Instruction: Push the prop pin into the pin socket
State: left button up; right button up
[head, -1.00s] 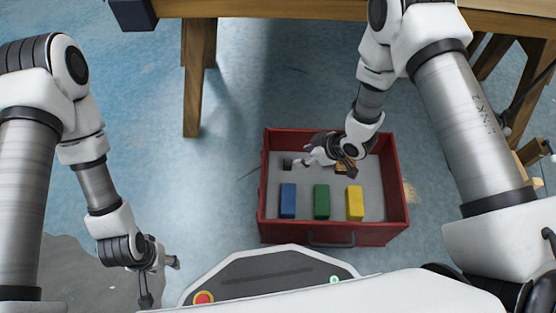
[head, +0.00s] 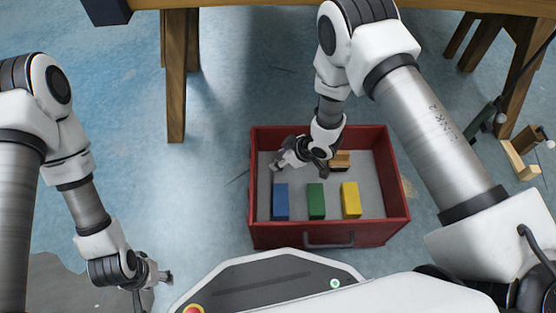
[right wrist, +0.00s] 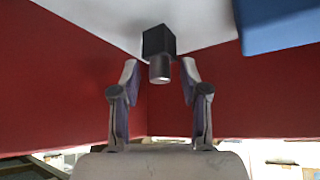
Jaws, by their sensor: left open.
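A black block with a short grey round peg (right wrist: 159,68) stands near a corner of the red drawer box in the right wrist view. I take it for the prop pin, but cannot be sure. My right gripper (right wrist: 160,82) is open, with one finger on each side of the peg and a gap on both sides. In the head view my right gripper (head: 279,163) is low inside the box at its left back and hides the black block. My left gripper (head: 158,277) is open and empty over the floor at the lower left. I cannot make out the pin socket.
The red drawer box (head: 326,234) holds a blue block (head: 281,202), a green block (head: 316,202), a yellow block (head: 351,201) and a wooden piece (head: 340,159). A wooden table (head: 450,22) stands behind. Wooden parts (head: 522,155) are at the right. Floor left of the box is clear.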

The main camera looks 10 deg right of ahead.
grip_shut()
jog(key=shift+r+p, duration=0.7)
jog(key=shift+p, duration=0.15)
notch_tip(320, 180, up, 4)
jog(key=p, duration=0.4)
jog(key=shift+f, duration=0.25)
